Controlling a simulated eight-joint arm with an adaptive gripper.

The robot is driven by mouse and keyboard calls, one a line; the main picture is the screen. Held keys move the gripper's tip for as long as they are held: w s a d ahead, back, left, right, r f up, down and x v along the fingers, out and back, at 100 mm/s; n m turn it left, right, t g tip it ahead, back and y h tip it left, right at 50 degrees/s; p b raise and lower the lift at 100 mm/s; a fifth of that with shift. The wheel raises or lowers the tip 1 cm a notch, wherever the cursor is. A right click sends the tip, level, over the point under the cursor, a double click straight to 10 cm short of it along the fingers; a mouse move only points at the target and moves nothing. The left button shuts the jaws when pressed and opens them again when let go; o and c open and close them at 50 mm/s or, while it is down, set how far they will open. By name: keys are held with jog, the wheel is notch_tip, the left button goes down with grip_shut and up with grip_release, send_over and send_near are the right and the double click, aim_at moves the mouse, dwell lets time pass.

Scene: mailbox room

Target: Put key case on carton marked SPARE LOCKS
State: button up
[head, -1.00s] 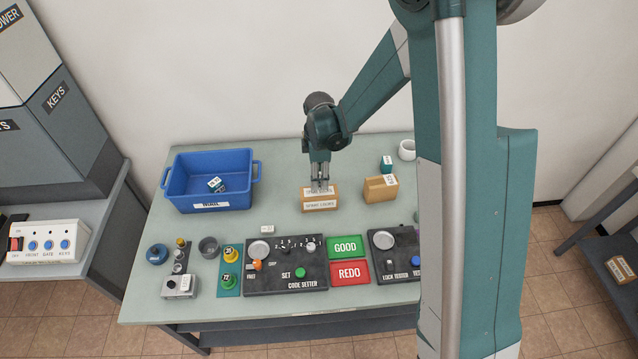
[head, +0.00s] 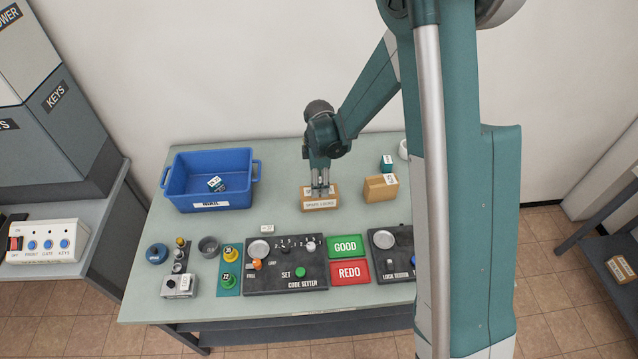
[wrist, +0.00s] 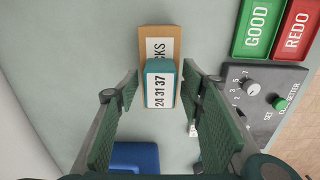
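The carton marked SPARE LOCKS (head: 319,205) is a tan box at the middle back of the table. In the wrist view the carton (wrist: 159,31) shows "CKS" on its label. A teal block with a white face reading "24 31 37" (wrist: 160,90), which I take for the key case, rests on the carton and covers part of its label. My gripper (head: 320,189) is over the carton. In the wrist view my gripper (wrist: 159,82) is open, with a gap on each side of the block. In the head view the fingers mostly hide the block.
A blue bin (head: 178,192) holding a teal-and-white block stands left. Another tan carton (head: 376,191) and a teal block (head: 387,160) stand right. The code setter panel (head: 272,279) and GOOD (head: 345,251) and REDO (head: 350,276) pads lie in front.

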aim_at(320, 181)
jog(key=shift+r, duration=0.1)
dwell(0.3)
notch_tip(320, 181, up, 12)
dwell(0.9)
jog(key=shift+r, duration=0.15)
dwell(0.6)
jog(key=s+d+r+m+t, duration=0.2)
jog(key=s+d+r+m, duration=0.2)
jog(key=s+r, duration=0.3)
jog(key=s+d+r+m+t, duration=0.1)
jog(key=s+d+r+m, duration=0.35)
jog(key=r, duration=0.35)
jog(key=s+d+r+m+t, duration=0.2)
jog(key=s+d+m, duration=0.1)
jog(key=s, duration=0.6)
jog(key=s+d+r+m+t, duration=0.2)
jog(key=s+m, duration=0.4)
jog(key=s, duration=0.3)
jog(key=shift+s+d, duration=0.35)
jog(key=shift+d, duration=0.4)
